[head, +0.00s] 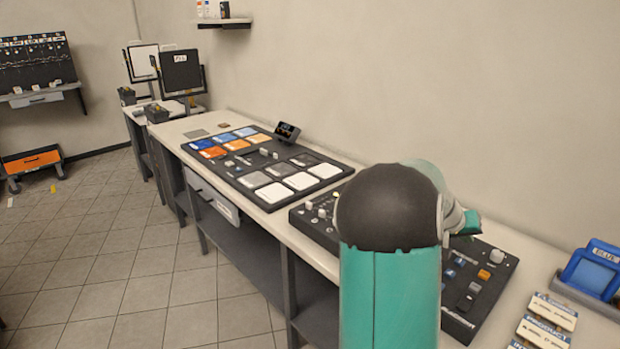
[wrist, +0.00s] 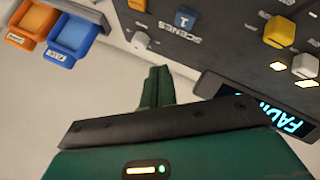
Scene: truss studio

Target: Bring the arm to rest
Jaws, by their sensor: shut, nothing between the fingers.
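My arm stands up in the foreground of the head view, a teal link with a dark round joint in front of the bench. My gripper is mostly hidden behind that joint there; only a small teal end part shows to its right, above the control console (head: 496,285). In the wrist view my gripper (wrist: 157,74) has its green fingers together and nothing between them. Beyond the fingertips are pale bench top and the console's dark face (wrist: 218,45), with a "SCENES" label. I cannot tell the exact gap between fingertips and bench.
A blue bin (head: 594,270) stands at right; the wrist view shows an orange bin (wrist: 30,25) beside it. White labelled cards (head: 546,318) lie nearby. A pad board (head: 255,165) and small display (head: 287,132) lie farther left. A wall shelf (head: 222,23) hangs above.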

